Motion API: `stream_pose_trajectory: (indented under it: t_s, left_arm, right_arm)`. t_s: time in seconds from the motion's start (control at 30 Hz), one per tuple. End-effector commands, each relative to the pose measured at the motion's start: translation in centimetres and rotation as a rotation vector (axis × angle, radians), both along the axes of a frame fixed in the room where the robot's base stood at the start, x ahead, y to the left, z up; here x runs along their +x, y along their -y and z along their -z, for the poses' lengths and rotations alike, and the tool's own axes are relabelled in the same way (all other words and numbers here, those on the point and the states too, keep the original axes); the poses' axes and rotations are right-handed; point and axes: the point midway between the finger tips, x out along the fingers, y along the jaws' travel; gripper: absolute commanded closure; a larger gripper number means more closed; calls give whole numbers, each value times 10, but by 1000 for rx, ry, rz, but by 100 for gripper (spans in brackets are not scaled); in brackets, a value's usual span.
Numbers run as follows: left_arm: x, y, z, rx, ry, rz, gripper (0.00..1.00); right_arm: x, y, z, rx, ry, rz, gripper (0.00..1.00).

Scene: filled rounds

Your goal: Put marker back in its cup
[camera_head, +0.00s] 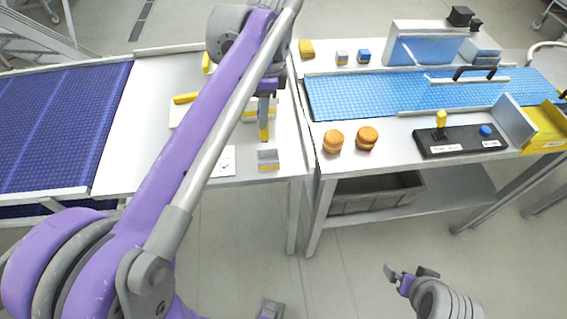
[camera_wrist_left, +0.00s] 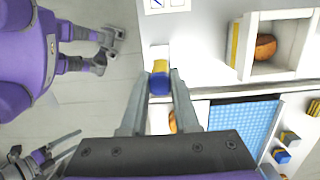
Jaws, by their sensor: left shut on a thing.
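My left gripper (camera_head: 265,108) is shut on a yellow marker (camera_head: 264,131) with a blue end, which points down in the head view. The marker's blue end (camera_wrist_left: 159,86) shows between the fingers in the left wrist view. A small grey cup (camera_head: 268,156) with a yellow band stands near the front edge of the left table, just below the marker in the picture. The marker appears apart from the cup, but the exact gap is hard to tell. My right gripper (camera_head: 410,272) is open and empty, low in front of the right table.
A white box (camera_wrist_left: 283,58) holding a round brown thing shows in the wrist view. Two filled rounds (camera_head: 367,138) sit near the right table's front edge. A blue conveyor (camera_head: 380,97) and a black control panel (camera_head: 465,142) are on that table. My left arm hides part of the left table.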

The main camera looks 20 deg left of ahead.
Motion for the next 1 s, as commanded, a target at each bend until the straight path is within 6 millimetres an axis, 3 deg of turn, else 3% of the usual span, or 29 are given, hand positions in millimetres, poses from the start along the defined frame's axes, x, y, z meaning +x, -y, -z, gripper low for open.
stream_pose_trajectory:
  t_s: [0.07, 0.3, 0.7, 1.0]
  left_arm:
    - [0, 0, 2, 0, 0, -12, 100]
    - [0, 0, 44, 0, 0, -16, 100]
    - [0, 0, 92, 0, 0, -15, 100]
    - [0, 0, 99, 0, 0, -15, 100]
  right_arm:
    - [0, 0, 0, 0, 0, 0, 0]
    - [-1, 0, 5, 0, -2, 0, 0]
    - [-2, 0, 8, 0, -4, 0, 0]
    - [-2, 0, 8, 0, -4, 0, 0]
